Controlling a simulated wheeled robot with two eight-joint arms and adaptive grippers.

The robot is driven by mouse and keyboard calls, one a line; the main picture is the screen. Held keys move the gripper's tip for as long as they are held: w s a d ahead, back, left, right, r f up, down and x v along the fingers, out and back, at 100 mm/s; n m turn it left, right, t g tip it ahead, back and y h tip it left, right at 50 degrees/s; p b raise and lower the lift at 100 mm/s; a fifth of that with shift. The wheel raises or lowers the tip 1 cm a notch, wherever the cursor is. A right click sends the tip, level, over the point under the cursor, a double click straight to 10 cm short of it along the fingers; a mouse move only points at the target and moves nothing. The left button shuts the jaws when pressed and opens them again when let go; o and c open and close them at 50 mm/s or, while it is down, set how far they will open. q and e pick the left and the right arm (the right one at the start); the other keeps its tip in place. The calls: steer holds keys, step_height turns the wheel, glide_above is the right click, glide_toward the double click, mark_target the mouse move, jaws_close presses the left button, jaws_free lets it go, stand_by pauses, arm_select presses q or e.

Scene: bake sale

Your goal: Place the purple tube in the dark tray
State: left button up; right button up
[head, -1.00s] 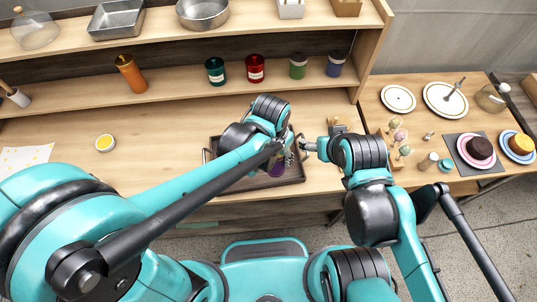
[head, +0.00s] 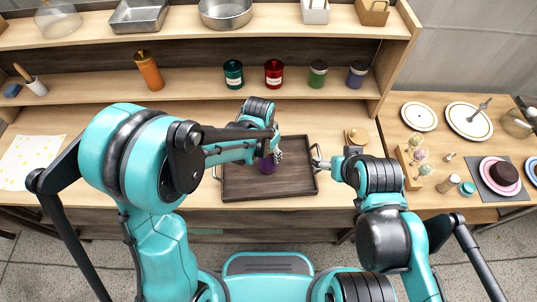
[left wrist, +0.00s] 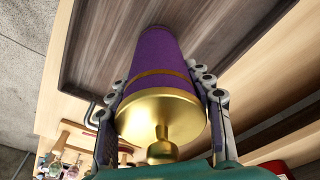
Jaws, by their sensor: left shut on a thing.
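The purple tube (head: 267,164) has a gold band and a gold cap with a knob, clear in the left wrist view (left wrist: 158,55). My left gripper (head: 273,156) is shut on it, with fingers on both sides near the cap. The tube is over the middle of the dark tray (head: 240,190), its far end toward the tray floor (left wrist: 90,55). I cannot tell whether it touches the floor. The tray is otherwise bare where visible. My right gripper (head: 321,161) is at the tray's right handle; its finger state is unclear.
A shelf behind holds an orange bottle (head: 148,70) and green (head: 233,73), red (head: 273,72) and other jars. A side table at right holds plates (head: 470,120) and cakes (head: 499,176). The counter behind the tray is clear.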

arm_select(q)
steer(key=shift+f, duration=0.35)
steer(key=shift+f, duration=0.2)
steer(key=o, duration=1.1)
steer(key=shift+r, duration=0.1)
steer(key=shift+r, duration=0.1)
